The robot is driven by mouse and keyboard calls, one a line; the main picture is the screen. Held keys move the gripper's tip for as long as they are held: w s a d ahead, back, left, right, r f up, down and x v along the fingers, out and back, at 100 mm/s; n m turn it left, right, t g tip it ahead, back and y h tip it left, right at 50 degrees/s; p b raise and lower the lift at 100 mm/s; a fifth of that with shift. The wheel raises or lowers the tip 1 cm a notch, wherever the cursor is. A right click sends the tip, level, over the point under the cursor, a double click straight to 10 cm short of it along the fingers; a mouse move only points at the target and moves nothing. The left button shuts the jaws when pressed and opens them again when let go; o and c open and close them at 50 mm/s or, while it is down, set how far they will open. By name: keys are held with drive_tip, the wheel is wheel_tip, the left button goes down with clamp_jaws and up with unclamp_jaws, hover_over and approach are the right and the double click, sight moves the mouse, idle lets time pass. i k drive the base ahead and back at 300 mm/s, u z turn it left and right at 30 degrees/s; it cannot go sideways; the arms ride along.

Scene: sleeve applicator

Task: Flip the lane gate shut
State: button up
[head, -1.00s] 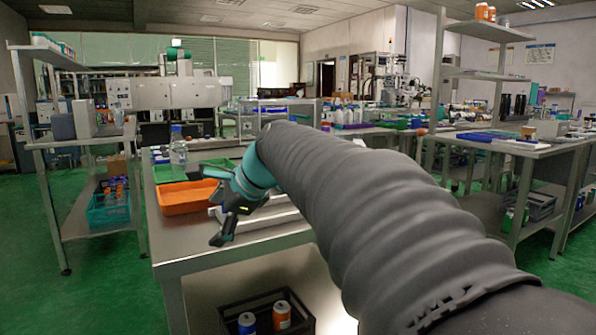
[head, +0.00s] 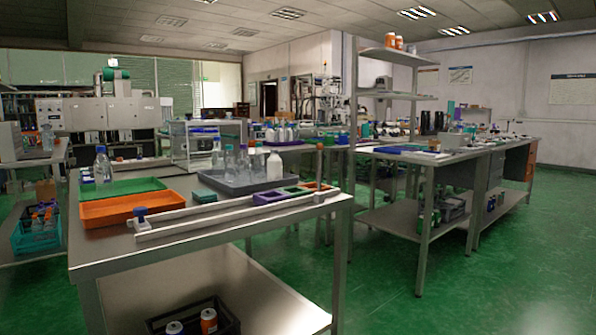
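A lane of two pale parallel rails (head: 230,214) runs along the front of the steel table, slanting from left to right. A small blue-topped block (head: 140,214) stands at its left end. A small pale piece (head: 319,196) sits at its right end. A thin upright with an orange-red knob (head: 319,147) shows above and behind that end; I cannot tell whether it belongs to the lane. I cannot make out which piece is the gate or how it is set. My gripper and arm are out of view.
The table (head: 100,262) also carries an orange tray (head: 128,208), a green tray (head: 125,187), a grey tray (head: 222,184) with several bottles, and coloured bins (head: 275,197). A black crate with cans (head: 190,318) is below. Green floor (head: 480,290) is open at the right.

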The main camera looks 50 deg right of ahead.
sight(319, 147)
drive_tip(key=u, duration=0.25)
drive_tip(key=k, duration=0.65)
drive_tip(key=z, duration=0.1)
drive_tip(key=i, duration=1.5)
drive_tip(key=z, duration=1.8)
drive_tip(key=i, duration=0.65)
drive_tip(key=z, duration=0.7)
